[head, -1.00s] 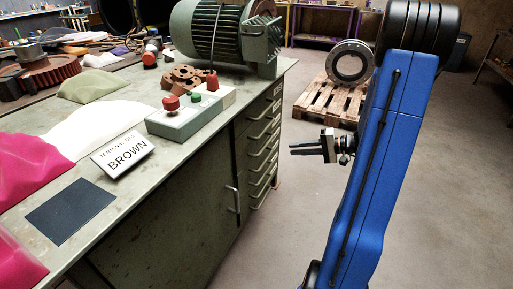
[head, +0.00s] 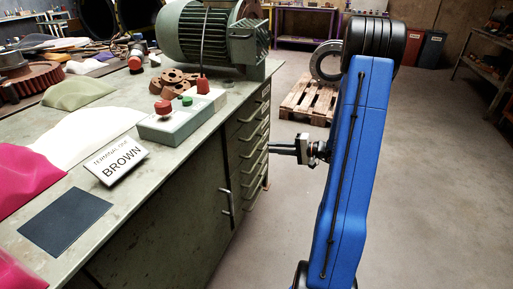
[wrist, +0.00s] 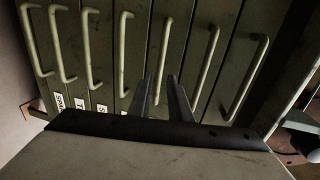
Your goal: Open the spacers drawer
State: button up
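The drawer stack of the green bench (head: 246,150) shows at the bench's right end, with a column of bar handles. In the wrist view the drawers stand side ways. A label beginning "SPA" (wrist: 60,101) is at the left, in line with the leftmost handle (wrist: 36,45); that drawer front appears shut. My gripper (head: 272,147) points left at the drawer fronts.
A pallet (head: 308,100) with a flanged ring (head: 326,60) stands behind.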

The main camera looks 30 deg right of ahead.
aim_at(257, 145)
jog(key=x, duration=0.9)
grip_shut()
